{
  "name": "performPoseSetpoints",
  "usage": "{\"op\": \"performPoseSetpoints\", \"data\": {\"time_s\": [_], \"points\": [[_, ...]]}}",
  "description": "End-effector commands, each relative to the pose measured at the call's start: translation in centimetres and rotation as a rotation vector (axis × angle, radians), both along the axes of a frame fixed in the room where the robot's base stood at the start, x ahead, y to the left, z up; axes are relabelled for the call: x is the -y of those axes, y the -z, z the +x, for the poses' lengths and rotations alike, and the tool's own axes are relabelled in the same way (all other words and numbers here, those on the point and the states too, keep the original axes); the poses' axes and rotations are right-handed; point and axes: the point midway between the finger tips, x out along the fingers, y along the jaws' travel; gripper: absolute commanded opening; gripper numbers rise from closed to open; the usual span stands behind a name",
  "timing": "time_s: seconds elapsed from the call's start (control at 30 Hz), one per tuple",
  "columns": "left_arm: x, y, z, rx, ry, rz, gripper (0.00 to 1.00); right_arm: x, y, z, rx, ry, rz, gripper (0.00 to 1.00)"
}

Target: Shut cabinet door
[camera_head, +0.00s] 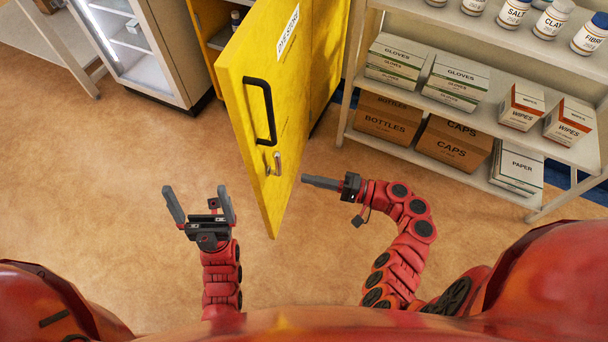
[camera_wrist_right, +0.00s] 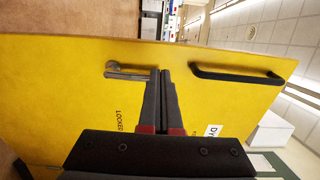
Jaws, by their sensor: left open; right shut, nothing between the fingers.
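The yellow cabinet door (camera_head: 240,110) stands open, swung out toward me, in the head view. It has a black bar handle (camera_head: 262,112) and a small metal latch (camera_head: 277,163) near its free edge. The door fills much of the right wrist view (camera_wrist_right: 60,85), with the black handle (camera_wrist_right: 235,75) and the metal latch (camera_wrist_right: 125,72) on it. My right gripper (camera_head: 305,180) is shut and empty, just right of the door's free edge; I cannot tell whether it touches. My left gripper (camera_head: 197,195) is open and empty, left of the door. The yellow cabinet (camera_head: 322,50) stands behind, its inside partly hidden.
A shelf rack (camera_head: 470,115) with boxes and jars stands right of the cabinet. A glass-fronted unit (camera_head: 135,50) stands on the left. The brown floor (camera_head: 100,150) is clear around my left gripper.

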Motion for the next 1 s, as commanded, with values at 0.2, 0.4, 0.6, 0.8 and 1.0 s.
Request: {"op": "performPoseSetpoints", "data": {"time_s": [0.2, 0.4, 0.6, 0.8, 1.0], "points": [[0.0, -0.7, 0.0, 0.000, 0.000, 0.000, 0.97, -4.6, -0.2, 1.5, -0.002, -0.003, 0.002, 0.00], [0.0, -1.2, 0.0, 0.000, 0.000, 0.000, 0.97, -8.3, -0.2, 2.9, -0.001, -0.003, -0.001, 0.00], [0.0, -1.5, 0.0, 0.000, 0.000, 0.000, 0.97, -10.5, 0.0, 3.7, -0.004, 0.001, 0.001, 0.00], [0.0, -1.5, 0.0, 0.000, 0.000, 0.000, 0.97, -11.1, 0.1, 3.9, -0.002, 0.003, 0.000, 0.00], [0.0, -1.5, 0.0, 0.000, 0.000, 0.000, 0.97, -11.0, 0.1, 3.9, -0.002, 0.004, -0.002, 0.00]]}}
